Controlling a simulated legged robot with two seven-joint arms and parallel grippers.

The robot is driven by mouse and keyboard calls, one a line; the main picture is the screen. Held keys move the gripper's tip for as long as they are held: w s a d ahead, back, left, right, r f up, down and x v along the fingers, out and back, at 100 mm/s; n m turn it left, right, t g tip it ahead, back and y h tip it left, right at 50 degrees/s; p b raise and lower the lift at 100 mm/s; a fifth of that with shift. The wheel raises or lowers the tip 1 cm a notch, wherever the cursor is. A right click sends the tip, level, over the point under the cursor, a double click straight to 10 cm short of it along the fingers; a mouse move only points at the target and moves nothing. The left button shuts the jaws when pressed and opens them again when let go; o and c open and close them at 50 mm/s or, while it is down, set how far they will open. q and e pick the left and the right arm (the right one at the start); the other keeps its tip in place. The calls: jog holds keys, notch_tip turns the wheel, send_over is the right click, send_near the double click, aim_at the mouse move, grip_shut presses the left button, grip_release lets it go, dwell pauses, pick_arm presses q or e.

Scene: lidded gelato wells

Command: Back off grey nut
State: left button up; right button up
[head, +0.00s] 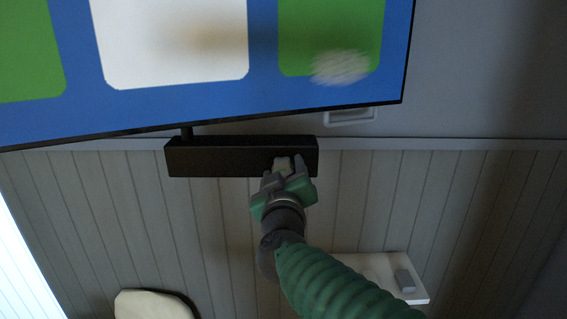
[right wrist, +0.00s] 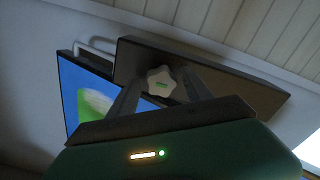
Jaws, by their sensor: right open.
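The grey nut (head: 283,164) is a pale, lobed knob on the face of a dark bar (head: 220,158). The nut (right wrist: 161,82) shows more clearly in the right wrist view, with a small green mark at its centre. My right gripper (head: 284,168) is open at the bar, with its fingers on either side of the nut. In the right wrist view the nut shows between the two fingers; whether they touch it I cannot tell. My left gripper is not in view.
A large blue panel with white and green patches (head: 270,95) lies beside the bar. A white shelf (head: 375,266) carries a small grey block (head: 404,281). A rounded cream object (head: 150,305) is at the bottom edge.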

jog(key=shift+s+a, duration=0.1)
jog(key=shift+a, duration=0.15)
jog(key=shift+r+p, duration=0.1)
jog(key=shift+p, duration=0.3)
jog(key=shift+d, duration=0.15)
